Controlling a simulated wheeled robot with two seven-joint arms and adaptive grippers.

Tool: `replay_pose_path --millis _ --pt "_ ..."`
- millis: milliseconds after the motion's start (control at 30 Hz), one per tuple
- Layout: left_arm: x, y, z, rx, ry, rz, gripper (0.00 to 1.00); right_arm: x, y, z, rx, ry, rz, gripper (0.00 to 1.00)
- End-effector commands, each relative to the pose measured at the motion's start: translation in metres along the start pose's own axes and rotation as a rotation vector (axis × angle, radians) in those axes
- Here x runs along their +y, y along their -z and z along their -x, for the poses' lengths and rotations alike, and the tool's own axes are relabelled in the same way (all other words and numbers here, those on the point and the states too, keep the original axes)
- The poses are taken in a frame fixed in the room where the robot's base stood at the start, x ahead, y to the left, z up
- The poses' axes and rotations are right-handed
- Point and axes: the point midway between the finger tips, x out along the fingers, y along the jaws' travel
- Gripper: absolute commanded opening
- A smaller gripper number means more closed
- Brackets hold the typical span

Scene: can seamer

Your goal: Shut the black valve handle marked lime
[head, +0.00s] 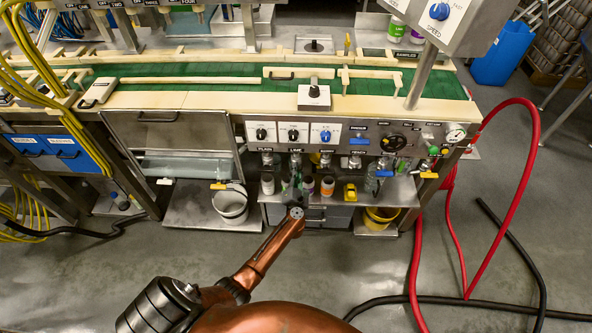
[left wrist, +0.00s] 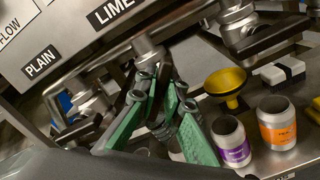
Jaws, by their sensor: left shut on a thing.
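The panel label LIME (left wrist: 112,12) is above a steel valve (left wrist: 148,54) in the left wrist view. The valve's black handle (left wrist: 154,102) hangs below it, mostly covered by my fingers. My left gripper (left wrist: 158,84), with green finger pads, is shut on this handle from below. In the head view my left gripper (head: 294,184) is under the panel, below the LIME switch (head: 293,134). The handle's exact angle is hard to tell there. My right gripper is not in view.
The PLAIN valve (left wrist: 88,98) is left of the gripper; another valve (left wrist: 240,28) is to the right. On the steel shelf are a purple-labelled can (left wrist: 231,142), an orange-labelled can (left wrist: 277,122) and a yellow funnel (left wrist: 224,84). A white bucket (head: 230,204) stands left in the head view.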

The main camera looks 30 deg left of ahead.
Motion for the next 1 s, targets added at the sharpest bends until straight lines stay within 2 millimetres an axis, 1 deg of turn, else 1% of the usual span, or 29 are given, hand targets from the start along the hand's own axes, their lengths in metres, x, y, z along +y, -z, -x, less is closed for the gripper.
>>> replay_pose_path --millis 467,500,767,1000 --pt "-0.0017 0.0005 0.0007 0.000 0.003 -0.015 0.00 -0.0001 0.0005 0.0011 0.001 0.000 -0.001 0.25" --pt "-0.0017 0.0005 0.0007 0.000 0.003 -0.015 0.09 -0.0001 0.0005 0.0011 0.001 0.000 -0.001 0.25" --pt "-0.0009 0.0003 0.0003 0.000 0.001 -0.015 0.27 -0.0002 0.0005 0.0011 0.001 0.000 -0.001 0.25" --pt "-0.0005 0.0002 0.0003 0.000 0.001 -0.015 0.27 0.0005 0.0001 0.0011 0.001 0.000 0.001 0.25"
